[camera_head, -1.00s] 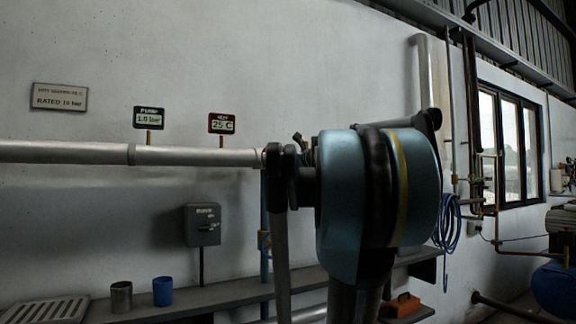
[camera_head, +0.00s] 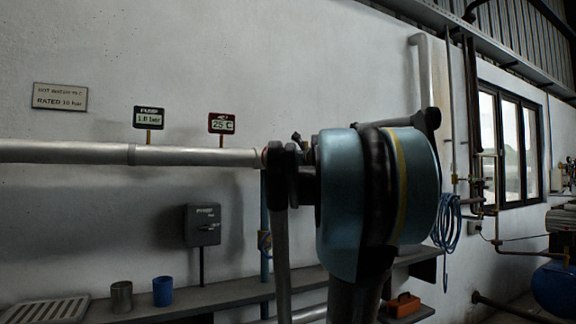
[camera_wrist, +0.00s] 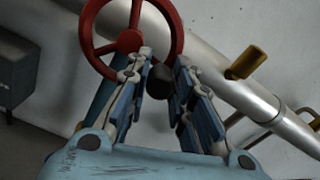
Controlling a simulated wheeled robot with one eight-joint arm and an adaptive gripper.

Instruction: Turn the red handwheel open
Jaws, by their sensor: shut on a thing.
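The red handwheel (camera_wrist: 172,33) shows at the top of the wrist view, in front of the silver pipe. My gripper (camera_wrist: 160,75) reaches up to the wheel's lower rim, with one blue finger on each side. The gripper is shut on the handwheel, around a dark knob (camera_wrist: 161,77) at its lower rim. Part of the rim behind the fingers is hidden. In the head view my blue and black arm hides the wheel and the gripper; only a sliver of red shows at the pipe's end.
A silver pipe (camera_head: 70,152) runs along the wall. The PUMP display (camera_head: 149,118) reads about 1.0 bar and another display (camera_head: 222,124) reads 25 C. A grey box (camera_head: 203,225) stands above a shelf (camera_head: 235,292) with a metal cup (camera_head: 121,297) and a blue cup (camera_head: 162,291).

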